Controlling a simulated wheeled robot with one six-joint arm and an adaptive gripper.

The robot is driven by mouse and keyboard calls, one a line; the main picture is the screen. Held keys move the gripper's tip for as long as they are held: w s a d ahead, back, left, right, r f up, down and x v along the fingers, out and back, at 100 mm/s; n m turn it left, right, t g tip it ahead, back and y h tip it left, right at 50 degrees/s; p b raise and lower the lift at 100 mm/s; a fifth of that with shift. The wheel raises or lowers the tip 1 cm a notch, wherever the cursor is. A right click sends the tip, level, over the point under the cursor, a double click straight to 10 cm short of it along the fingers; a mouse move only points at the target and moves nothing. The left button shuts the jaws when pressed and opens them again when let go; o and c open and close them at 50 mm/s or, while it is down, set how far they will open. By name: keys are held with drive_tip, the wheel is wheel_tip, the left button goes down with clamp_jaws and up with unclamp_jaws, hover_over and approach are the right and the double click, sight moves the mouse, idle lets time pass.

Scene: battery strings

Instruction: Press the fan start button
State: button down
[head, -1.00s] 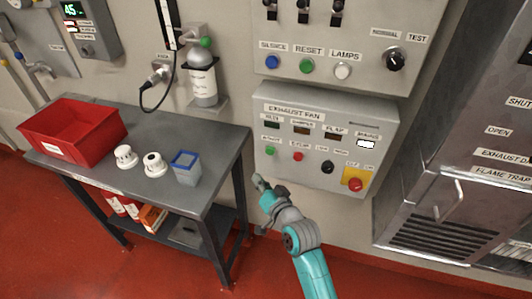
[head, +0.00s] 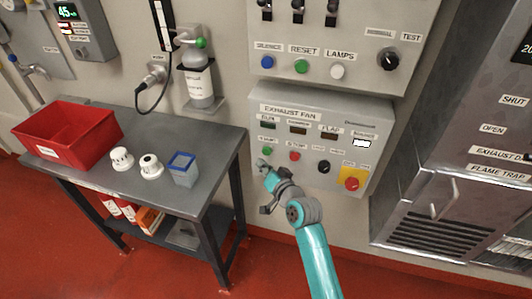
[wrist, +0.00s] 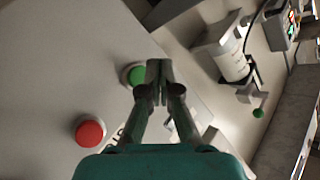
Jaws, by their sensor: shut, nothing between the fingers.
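The exhaust fan panel (head: 310,178) is a grey box on the wall. Its green button (head: 267,151), under a small label, sits at the left of the lower row, with a red button (head: 294,156) to its right. My gripper (head: 263,164) is shut and empty, just below the green button in the head view. In the wrist view the shut fingertips (wrist: 158,72) overlap the right edge of the green button (wrist: 134,75). The red button (wrist: 90,131) is at lower left there. I cannot tell whether the tips touch the green button.
A black knob (head: 323,167) and a red emergency button (head: 351,184) on a yellow plate are farther right on the panel. A grey table (head: 215,150) with a red bin (head: 70,158) stands to the left. A grey bottle (head: 199,82) hangs above the table.

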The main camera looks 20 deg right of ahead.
sight(263, 153)
drive_tip(key=shift+w+d, duration=0.55)
drive_tip(key=shift+w, duration=0.2)
drive_tip(key=shift+w+d, duration=0.1)
idle(1.0)
drive_tip(key=shift+w+d, duration=0.15)
drive_tip(key=shift+w, duration=0.1)
drive_tip(key=shift+w+d, duration=0.4)
drive_tip(key=shift+w, duration=0.15)
idle(1.2)
drive_tip(key=shift+s, duration=0.1)
drive_tip(key=shift+s+a, duration=0.65)
drive_tip(key=shift+s, duration=0.15)
drive_tip(key=shift+s+a, duration=0.75)
drive_tip(key=shift+s, duration=0.3)
drive_tip(key=shift+s+a, duration=0.7)
drive_tip(key=shift+s, duration=0.3)
